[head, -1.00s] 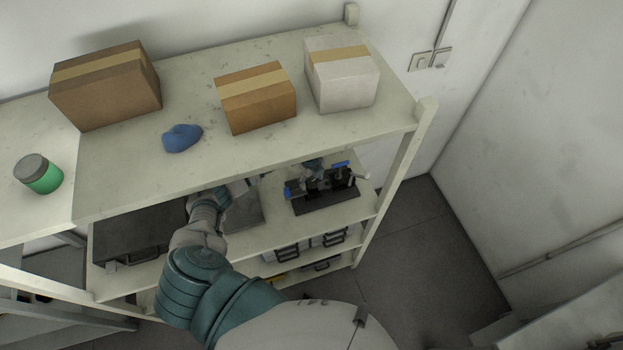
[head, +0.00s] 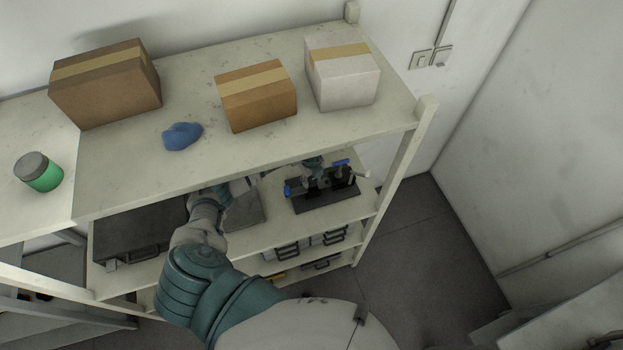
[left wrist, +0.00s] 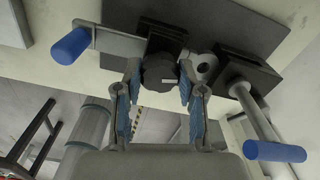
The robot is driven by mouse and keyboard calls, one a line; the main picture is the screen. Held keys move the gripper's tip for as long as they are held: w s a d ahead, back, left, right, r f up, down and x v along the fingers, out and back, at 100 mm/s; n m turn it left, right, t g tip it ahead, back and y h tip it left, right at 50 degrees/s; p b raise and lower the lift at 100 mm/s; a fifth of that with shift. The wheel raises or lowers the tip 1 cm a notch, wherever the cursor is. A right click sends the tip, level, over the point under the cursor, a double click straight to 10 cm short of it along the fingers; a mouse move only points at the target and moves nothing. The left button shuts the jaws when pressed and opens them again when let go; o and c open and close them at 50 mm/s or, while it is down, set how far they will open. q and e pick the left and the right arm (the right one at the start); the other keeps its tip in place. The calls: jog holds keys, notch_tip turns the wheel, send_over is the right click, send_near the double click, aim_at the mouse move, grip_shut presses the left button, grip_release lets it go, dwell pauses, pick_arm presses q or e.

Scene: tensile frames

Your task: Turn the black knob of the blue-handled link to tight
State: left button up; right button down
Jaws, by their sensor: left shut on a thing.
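The black knob (left wrist: 158,72) sits at the top centre of the left wrist view, with a short white mark on its face lying roughly sideways. My left gripper (left wrist: 159,76) is shut on the knob, one blue-padded finger on each side. A link with a blue handle (left wrist: 70,46) runs to the left of the knob; another blue handle (left wrist: 275,151) is on a grey bar at the right. In the head view the dark fixture (head: 325,194) stands on the shelf below the top board, and my gripper there is mostly hidden among its parts. My right gripper is not in view.
The top shelf board (head: 240,165) hangs over part of my left arm. It carries cardboard boxes (head: 256,96), a white box (head: 342,75), a blue cloth (head: 182,136) and a green jar (head: 40,172). A dark case (head: 135,235) lies left of my arm. A post (head: 398,175) stands right.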

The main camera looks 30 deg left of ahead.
pick_arm(q)
jog(key=m+b, duration=0.2)
jog(key=m, duration=0.2)
jog(key=shift+f+m, duration=0.1)
jog(key=shift+m, duration=0.2)
jog(key=m+b, duration=0.4)
jog(key=m, duration=0.1)
jog(key=shift+w, duration=0.1)
jog(key=m+b, duration=0.3)
jog(key=m, duration=0.2)
jog(key=shift+m, duration=0.4)
jog(key=m+b, duration=0.3)
jog(key=m, duration=0.2)
jog(key=shift+m+b, duration=0.3)
jog(key=o, duration=1.1)
jog(key=shift+o, duration=0.2)
